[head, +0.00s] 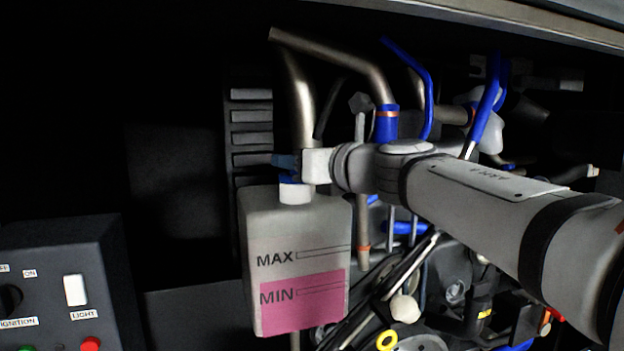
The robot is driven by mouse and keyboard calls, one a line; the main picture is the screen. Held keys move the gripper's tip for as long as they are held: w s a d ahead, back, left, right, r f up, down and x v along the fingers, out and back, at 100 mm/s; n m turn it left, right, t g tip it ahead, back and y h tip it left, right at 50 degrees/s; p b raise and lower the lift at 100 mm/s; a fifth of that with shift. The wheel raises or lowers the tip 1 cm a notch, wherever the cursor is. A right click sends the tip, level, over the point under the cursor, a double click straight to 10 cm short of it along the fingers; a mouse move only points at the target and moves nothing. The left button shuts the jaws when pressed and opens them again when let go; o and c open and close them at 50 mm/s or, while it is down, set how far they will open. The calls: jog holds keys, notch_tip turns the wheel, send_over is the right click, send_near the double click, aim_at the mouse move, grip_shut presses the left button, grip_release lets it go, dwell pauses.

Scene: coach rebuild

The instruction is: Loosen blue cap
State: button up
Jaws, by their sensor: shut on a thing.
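The blue cap (289,179) sits on the white neck of a translucent tank (298,228). The tank is marked MAX and MIN and holds pink fluid up to between the two marks. My gripper (288,164) reaches in from the right at the top of the tank and is shut on the blue cap. The gripper and its pale body hide most of the cap, so I cannot tell how far it is turned. The tank stands upright.
A metal pipe (301,100) rises just behind the tank. Blue hoses (427,85) and engine parts crowd the right side. A dark control box (60,270) with switches stands at the lower left. The space left of the tank is dark and looks clear.

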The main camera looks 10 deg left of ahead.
jog(key=o, duration=0.9)
jog(key=shift+d+r, duration=0.1)
jog(key=shift+r, duration=0.15)
jog(key=o, duration=0.3)
jog(key=shift+w+d+f, duration=0.1)
jog(key=shift+w, duration=0.15)
jog(key=shift+o, duration=1.3)
jog(key=shift+s, duration=0.1)
jog(key=shift+o, duration=0.5)
jog(key=shift+f, duration=0.1)
jog(key=o, duration=0.3)
jog(key=v, duration=0.9)
jog(key=shift+s+d+b, duration=0.25)
jog(key=shift+s+b, duration=0.05)
jog(key=shift+b, duration=0.05)
